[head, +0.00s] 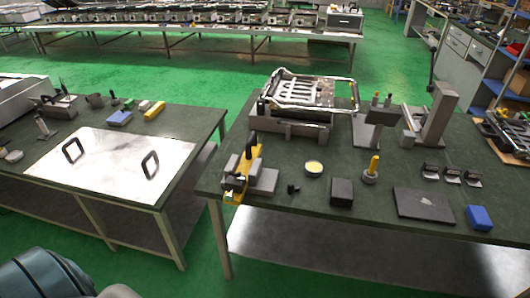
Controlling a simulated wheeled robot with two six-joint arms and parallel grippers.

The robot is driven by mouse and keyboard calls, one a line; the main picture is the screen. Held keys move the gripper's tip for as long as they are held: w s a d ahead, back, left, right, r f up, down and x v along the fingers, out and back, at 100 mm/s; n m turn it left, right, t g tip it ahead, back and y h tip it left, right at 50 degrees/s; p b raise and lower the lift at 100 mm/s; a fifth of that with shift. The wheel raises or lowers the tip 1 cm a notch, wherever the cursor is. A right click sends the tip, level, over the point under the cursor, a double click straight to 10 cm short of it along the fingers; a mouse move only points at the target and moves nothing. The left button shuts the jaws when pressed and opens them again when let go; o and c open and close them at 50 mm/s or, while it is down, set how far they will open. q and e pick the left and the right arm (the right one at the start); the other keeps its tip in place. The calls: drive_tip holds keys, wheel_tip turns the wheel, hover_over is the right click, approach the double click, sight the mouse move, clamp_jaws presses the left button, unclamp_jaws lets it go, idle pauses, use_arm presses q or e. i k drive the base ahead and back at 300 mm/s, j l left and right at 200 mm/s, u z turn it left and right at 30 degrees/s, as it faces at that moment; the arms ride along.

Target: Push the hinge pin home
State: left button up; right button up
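A metal appliance with an open wire-like frame and a slotted plate (308,90) sits on a dark block at the back left of the right-hand green-topped table (300,215). I cannot make out a hinge pin at this size. A grey fixture with a yellow bar and a black handle (244,176) stands at that table's front left corner. A small yellow-handled tool (371,171) stands upright in a round grey base near the middle. Neither gripper is in view. A rounded teal part of mine shows at the bottom left.
A second table at left holds a shiny plate (112,165) with two black handles. A gap of floor separates the tables. A round yellow-topped tin (314,168), dark box (341,192), dark flat plate (424,203), blue block (479,217) and grey upright stand (439,112) occupy the right-hand table.

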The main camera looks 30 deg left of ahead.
sight(229, 197)
drive_tip(key=u, duration=1.25)
